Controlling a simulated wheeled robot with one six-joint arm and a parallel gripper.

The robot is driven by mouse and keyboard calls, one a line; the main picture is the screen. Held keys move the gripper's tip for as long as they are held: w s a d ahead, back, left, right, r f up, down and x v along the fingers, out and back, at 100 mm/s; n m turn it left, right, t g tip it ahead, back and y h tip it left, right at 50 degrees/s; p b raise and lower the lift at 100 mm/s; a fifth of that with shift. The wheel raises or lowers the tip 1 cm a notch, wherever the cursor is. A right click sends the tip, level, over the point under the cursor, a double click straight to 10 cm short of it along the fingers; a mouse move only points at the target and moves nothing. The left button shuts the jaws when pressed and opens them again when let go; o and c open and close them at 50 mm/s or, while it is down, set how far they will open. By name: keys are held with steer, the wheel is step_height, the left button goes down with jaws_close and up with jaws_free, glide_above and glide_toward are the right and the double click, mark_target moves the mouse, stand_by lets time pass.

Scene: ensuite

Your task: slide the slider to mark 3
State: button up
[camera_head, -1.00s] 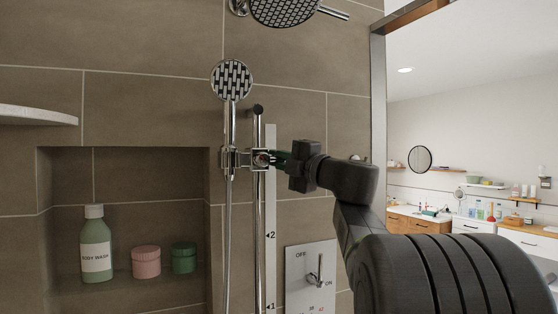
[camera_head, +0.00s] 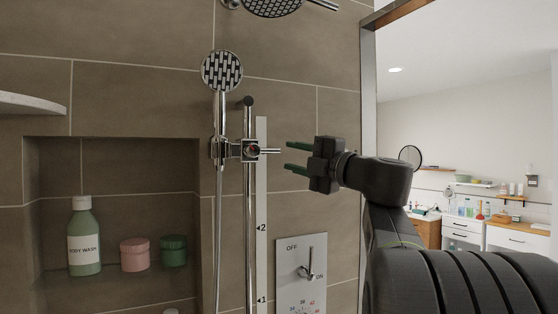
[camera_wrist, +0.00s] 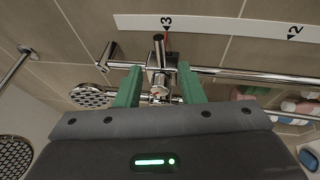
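The slider (camera_head: 250,151) is a chrome block with a short lever on the vertical chrome rail (camera_head: 249,215). It holds the hand shower (camera_head: 221,72). A white scale strip (camera_head: 261,195) runs beside the rail; marks 2 and 1 show below the slider. In the wrist view, the slider's lever (camera_wrist: 158,55) points at or very near the mark 3 (camera_wrist: 167,21) on the strip. My gripper (camera_head: 287,157) is open and empty, to the right of the lever tip and apart from it. Its green fingers lie either side of the lever's line in the wrist view.
A shower valve panel (camera_head: 301,270) with a lever sits on the wall below my gripper. A niche at left holds a body wash bottle (camera_head: 83,238), a pink jar (camera_head: 135,254) and a green jar (camera_head: 173,250). An overhead shower (camera_head: 273,7) hangs above.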

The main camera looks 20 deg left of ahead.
mark_target(270, 152)
steer(key=shift+b+v, duration=0.5)
steer(key=shift+v, duration=2.3)
steer(key=shift+a+r, duration=0.1)
steer(key=shift+a, duration=0.05)
steer(key=p+x, duration=0.4)
steer(key=x, duration=0.9)
steer(key=shift+w+a, duration=0.15)
steer(key=shift+a, duration=0.25)
steer(key=shift+d+f, duration=0.15)
steer(key=shift+f, duration=0.1)
steer(key=shift+f, duration=0.1)
